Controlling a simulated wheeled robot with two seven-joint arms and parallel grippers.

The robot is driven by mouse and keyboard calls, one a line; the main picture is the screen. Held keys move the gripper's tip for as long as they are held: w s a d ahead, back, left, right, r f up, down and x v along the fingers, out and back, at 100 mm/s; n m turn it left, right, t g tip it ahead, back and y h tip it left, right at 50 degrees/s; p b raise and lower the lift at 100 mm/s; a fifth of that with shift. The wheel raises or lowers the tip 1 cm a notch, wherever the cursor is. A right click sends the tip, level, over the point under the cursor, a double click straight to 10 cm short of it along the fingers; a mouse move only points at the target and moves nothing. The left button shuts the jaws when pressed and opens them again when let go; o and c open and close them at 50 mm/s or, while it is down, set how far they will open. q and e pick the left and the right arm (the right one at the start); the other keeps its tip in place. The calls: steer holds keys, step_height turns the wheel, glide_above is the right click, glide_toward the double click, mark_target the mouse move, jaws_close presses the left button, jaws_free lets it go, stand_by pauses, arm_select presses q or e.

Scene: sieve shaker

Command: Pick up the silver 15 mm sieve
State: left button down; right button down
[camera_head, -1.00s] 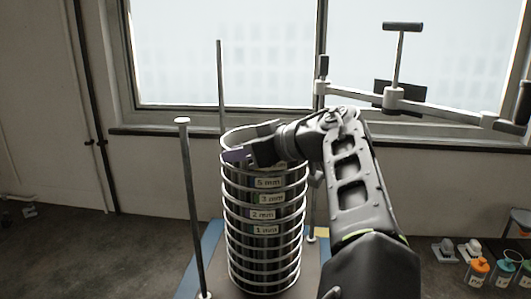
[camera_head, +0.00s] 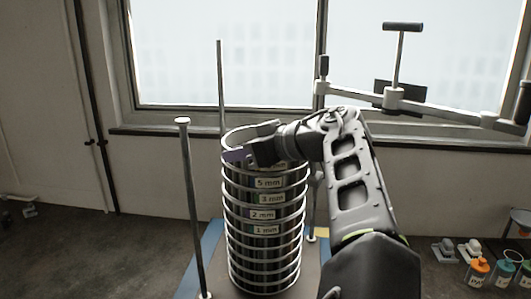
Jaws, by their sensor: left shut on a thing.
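A tall stack of silver sieves stands upright on the shaker base. Labels reading 5 mm (camera_head: 268,183), 3 mm (camera_head: 271,198), 2 mm (camera_head: 262,214) and 1 mm (camera_head: 265,230) face me. The top sieve (camera_head: 229,170) sits above the 5 mm one; my gripper covers its label, so I cannot read its size. My right gripper is out of view.
Upright metal rods stand around the stack, one at the near left (camera_head: 190,200) and one behind (camera_head: 220,85). A clamp bar with a handle (camera_head: 404,55) is swung out to the right. Small coloured jars (camera_head: 478,270) stand at the lower right.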

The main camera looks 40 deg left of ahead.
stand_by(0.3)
arm_select(q)
step_height(320, 180, up, 10)
steer(key=p, duration=0.1)
stand_by(0.4)
stand_by(0.5)
